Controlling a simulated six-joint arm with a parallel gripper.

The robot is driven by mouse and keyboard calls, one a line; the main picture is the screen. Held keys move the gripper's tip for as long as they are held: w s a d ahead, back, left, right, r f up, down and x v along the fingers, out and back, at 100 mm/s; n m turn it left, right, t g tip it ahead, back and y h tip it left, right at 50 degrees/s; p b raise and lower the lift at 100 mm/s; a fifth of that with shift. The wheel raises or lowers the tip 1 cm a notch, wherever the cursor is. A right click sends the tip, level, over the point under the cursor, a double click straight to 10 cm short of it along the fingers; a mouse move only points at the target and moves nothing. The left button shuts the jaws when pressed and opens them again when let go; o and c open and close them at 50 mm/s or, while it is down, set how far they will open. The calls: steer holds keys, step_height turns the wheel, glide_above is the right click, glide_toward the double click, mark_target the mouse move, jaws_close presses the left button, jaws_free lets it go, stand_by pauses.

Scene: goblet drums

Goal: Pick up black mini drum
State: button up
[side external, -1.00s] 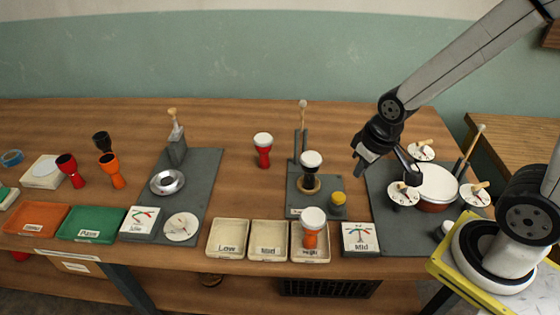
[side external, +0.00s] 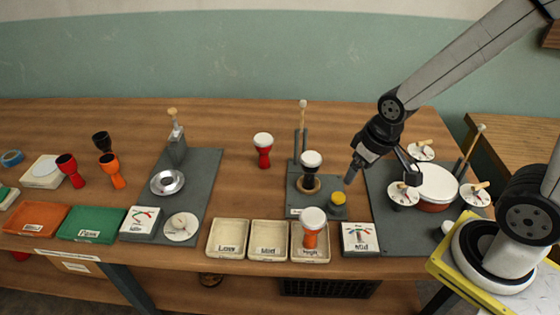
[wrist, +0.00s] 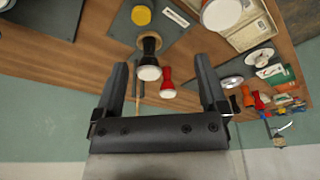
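The black mini drum (side external: 311,172), with a white head, stands upright on a round tan base on a small grey board, mid-table in the side view. In the wrist view the black drum (wrist: 151,46) shows beyond the fingers, with its white head toward me. My gripper (side external: 381,178) is open and empty, above the table to the right of the drum and apart from it. In the wrist view both fingers of the gripper (wrist: 164,68) are spread wide with nothing between them.
A red drum (side external: 263,150) stands left of the black one. An upright mallet (side external: 302,120) is behind it and a yellow knob (side external: 338,198) beside it. An orange drum (side external: 313,228) stands in a front tray. A drum station (side external: 436,184) lies to the right.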

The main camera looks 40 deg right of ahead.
stand_by(0.3)
steer(key=m+t+y, duration=0.4)
steer(key=m+y, duration=0.8)
steer(key=m, duration=1.2)
glide_toward(312, 156)
step_height(312, 156, down, 2)
steer(key=a, duration=0.2)
steer(key=shift+w+x, duration=0.15)
steer(key=shift+x, duration=1.85)
steer(key=shift+w+x, duration=0.2)
steer(key=shift+x, duration=1.85)
steer(key=shift+d, duration=0.2)
steer(key=c, duration=1.1)
steer(key=shift+r, duration=0.2)
